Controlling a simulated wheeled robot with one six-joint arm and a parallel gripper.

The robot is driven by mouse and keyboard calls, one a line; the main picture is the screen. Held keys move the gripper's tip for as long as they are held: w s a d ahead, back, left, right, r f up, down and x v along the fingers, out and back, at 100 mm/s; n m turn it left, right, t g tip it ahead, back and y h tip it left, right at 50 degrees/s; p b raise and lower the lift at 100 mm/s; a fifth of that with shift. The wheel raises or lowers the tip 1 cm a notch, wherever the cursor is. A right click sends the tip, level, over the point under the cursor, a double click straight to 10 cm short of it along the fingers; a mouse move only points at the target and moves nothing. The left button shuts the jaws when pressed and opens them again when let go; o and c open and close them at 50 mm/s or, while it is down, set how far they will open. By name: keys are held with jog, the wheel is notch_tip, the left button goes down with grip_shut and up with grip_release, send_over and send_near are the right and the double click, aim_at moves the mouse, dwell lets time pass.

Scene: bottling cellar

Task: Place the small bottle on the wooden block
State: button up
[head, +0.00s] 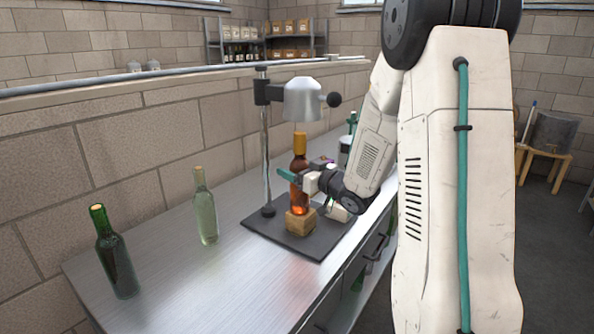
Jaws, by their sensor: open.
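A small amber-brown bottle (299,171) with an orange-gold cap stands upright on the wooden block (300,223), under the metal head of a bench press. My gripper (289,176) is at the bottle's middle, coming from the right, with a teal fingertip showing at the bottle's left side. The jaws are open. The far finger and the gap between finger and glass are mostly hidden. The block sits on the dark base plate of the press.
The press (303,99) has an upright post (266,150) left of the bottle. A clear bottle (205,207) and a dark green bottle (115,252) stand on the metal bench (185,280) at left. Another green bottle (346,145) stands behind my gripper. A brick wall borders the bench.

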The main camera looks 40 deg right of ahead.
jog(key=s+d, duration=0.2)
jog(key=s, duration=1)
jog(key=s+a+r+m+g+h, duration=0.2)
jog(key=s+a+r+g+h, duration=0.1)
jog(key=s+a+g, duration=1.3)
jog(key=s+a, duration=0.5)
jog(key=s, duration=0.3)
